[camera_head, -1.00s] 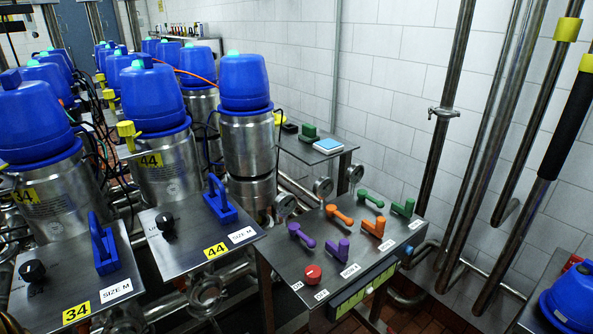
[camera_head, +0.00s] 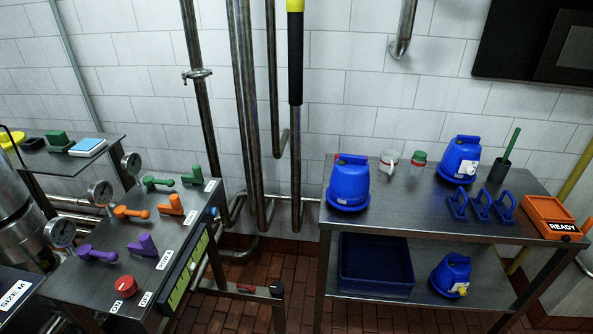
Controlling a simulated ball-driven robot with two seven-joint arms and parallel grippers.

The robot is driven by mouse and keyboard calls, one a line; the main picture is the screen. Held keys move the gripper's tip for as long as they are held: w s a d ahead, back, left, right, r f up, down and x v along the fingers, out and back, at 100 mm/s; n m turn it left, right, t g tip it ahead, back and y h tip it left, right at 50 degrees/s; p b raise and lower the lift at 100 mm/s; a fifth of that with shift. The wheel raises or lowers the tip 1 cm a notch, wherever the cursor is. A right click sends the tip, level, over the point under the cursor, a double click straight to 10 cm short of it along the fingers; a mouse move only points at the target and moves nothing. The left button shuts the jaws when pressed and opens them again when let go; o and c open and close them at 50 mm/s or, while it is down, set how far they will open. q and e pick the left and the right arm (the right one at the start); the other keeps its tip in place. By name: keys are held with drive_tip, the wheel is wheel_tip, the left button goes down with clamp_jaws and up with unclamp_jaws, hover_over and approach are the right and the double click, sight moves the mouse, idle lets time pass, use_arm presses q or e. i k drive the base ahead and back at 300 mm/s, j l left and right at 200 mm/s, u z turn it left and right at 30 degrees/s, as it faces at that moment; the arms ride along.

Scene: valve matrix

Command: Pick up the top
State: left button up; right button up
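Three blue dome-shaped tops show on a steel table at the right. One top (camera_head: 349,184) stands upright at the table's left end. A third, smaller-looking top (camera_head: 451,275) with a yellow part sits on the lower shelf. The frames do not show which one is meant. Neither of my grippers is in view.
The steel table (camera_head: 400,215) also holds blue handles (camera_head: 482,206), an orange READY tray (camera_head: 552,217), a dark cup (camera_head: 499,170) and small jars (camera_head: 390,161). A blue bin (camera_head: 376,262) is below. A control panel (camera_head: 100,270) stands left. Tiled floor (camera_head: 250,265) lies between.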

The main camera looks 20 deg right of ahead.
sight(347, 190)
drive_tip(key=k+l, duration=0.1)
drive_tip(key=l, duration=1.4)
drive_tip(key=k+l, duration=0.15)
drive_tip(key=l, duration=0.55)
